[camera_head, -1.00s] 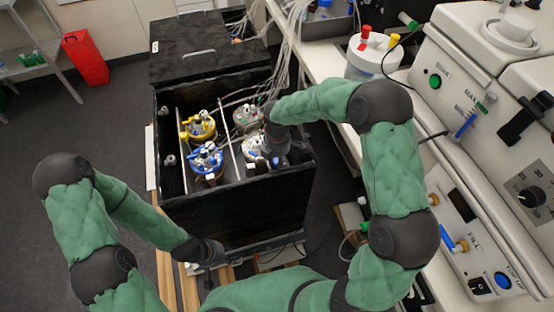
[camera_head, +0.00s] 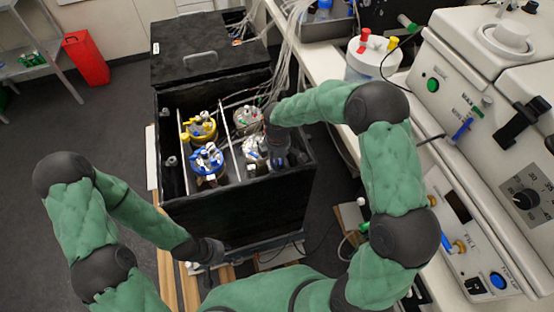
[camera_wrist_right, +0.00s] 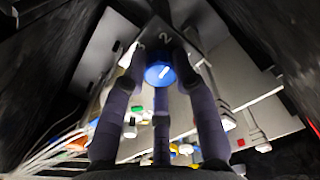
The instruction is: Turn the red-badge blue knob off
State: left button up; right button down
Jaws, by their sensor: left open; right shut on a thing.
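A round blue knob (camera_wrist_right: 158,73) with a white line on its face sits between the fingertips of my right gripper in the right wrist view. In the head view the knob is hidden by the gripper. My left gripper (camera_head: 208,255) is open and empty, low in front of the box.
The open black box (camera_head: 245,205) holds several vessels, among them one with a yellow lid (camera_head: 200,128) and one with a blue lid (camera_head: 207,158). Tubes run to its back right. A light instrument panel (camera_head: 455,75) stands at the right. Open floor lies at the left.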

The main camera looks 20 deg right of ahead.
jog(key=m, duration=0.4)
jog(key=shift+m, duration=0.3)
jog(key=m, duration=0.4)
jog(key=shift+m, duration=0.3)
jog(key=m, duration=0.5)
jog(key=shift+s, duration=0.1)
jog(key=m+b, duration=0.1)
jog(key=m, duration=0.4)
jog(key=shift+f+m, duration=0.1)
jog(key=shift+m, duration=0.2)
jog(key=c, duration=1)
grip_release()
